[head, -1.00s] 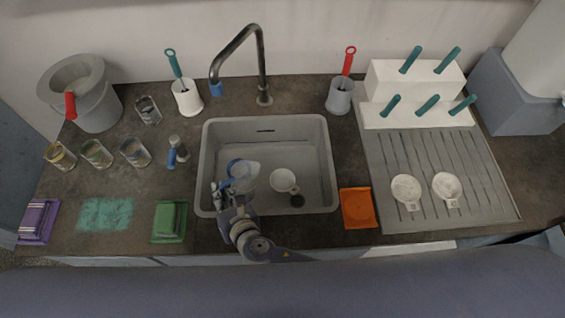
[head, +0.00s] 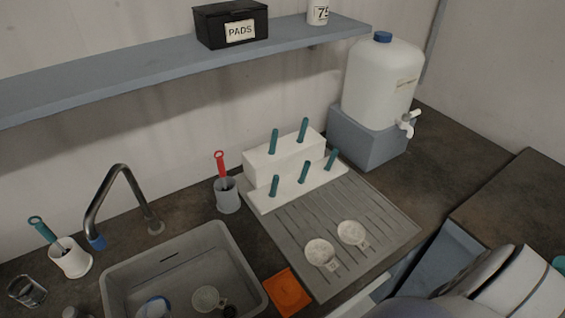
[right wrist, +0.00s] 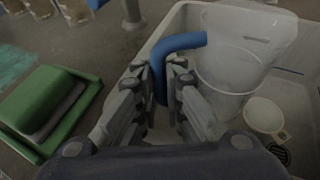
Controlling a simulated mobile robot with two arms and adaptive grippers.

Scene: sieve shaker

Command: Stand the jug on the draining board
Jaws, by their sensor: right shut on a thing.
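The jug (right wrist: 235,65) is clear with a blue handle (right wrist: 185,42). In the right wrist view my right gripper (right wrist: 159,74) is shut on that handle. The jug is within the sink (right wrist: 303,58); I cannot tell whether its base touches the sink floor. In the head view only the top of the jug (head: 154,307) shows at the bottom edge. The grey ribbed draining board (head: 385,217) lies right of the sink. My left gripper is not in view.
Two white round dishes with tabs (head: 320,252) (head: 352,233) lie on the draining board's front half. A white stepped block with teal pegs (head: 262,164) stands at its back. An orange cloth (head: 287,292) lies between sink and board.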

